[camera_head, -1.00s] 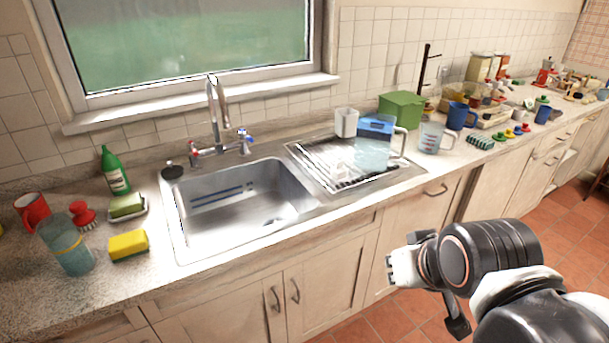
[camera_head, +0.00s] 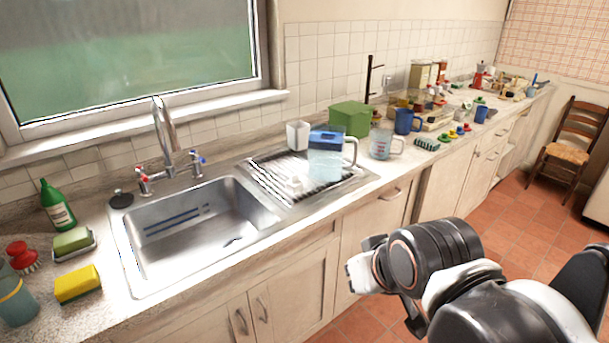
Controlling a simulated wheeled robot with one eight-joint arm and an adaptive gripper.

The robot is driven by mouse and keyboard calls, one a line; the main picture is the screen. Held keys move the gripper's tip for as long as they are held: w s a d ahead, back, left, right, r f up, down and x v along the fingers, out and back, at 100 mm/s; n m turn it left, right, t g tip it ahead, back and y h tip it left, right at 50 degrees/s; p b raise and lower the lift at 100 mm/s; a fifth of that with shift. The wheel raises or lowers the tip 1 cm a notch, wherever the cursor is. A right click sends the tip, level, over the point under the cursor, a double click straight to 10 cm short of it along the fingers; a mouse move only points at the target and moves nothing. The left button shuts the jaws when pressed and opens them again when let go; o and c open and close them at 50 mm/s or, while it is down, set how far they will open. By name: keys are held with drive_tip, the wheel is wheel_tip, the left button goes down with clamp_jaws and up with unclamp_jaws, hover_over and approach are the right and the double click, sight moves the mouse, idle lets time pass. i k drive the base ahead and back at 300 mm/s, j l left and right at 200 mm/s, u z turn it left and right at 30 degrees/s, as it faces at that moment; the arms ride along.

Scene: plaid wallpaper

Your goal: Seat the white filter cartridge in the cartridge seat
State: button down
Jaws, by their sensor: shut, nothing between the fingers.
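I cannot make out the cartridge seat. My gripper (camera_head: 355,274) is shut and empty, low in front of the cabinet doors. It is below and right of the drainboard in the picture, apart from everything.
A white cup (camera_head: 297,135) and green box (camera_head: 350,119) stand behind the pitcher. A measuring jug (camera_head: 385,145) and blue mug (camera_head: 406,121) are to its right. The tap (camera_head: 165,138) rises behind the sink (camera_head: 200,225). The floor (camera_head: 490,235) at right is clear up to the chair (camera_head: 572,145).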

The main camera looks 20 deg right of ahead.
sight(326, 142)
drive_tip(key=i+l+u, duration=0.1)
drive_tip(key=i, duration=0.45)
drive_tip(key=i+l, duration=0.25)
drive_tip(key=i, duration=0.3)
drive_tip(key=j+u, duration=0.05)
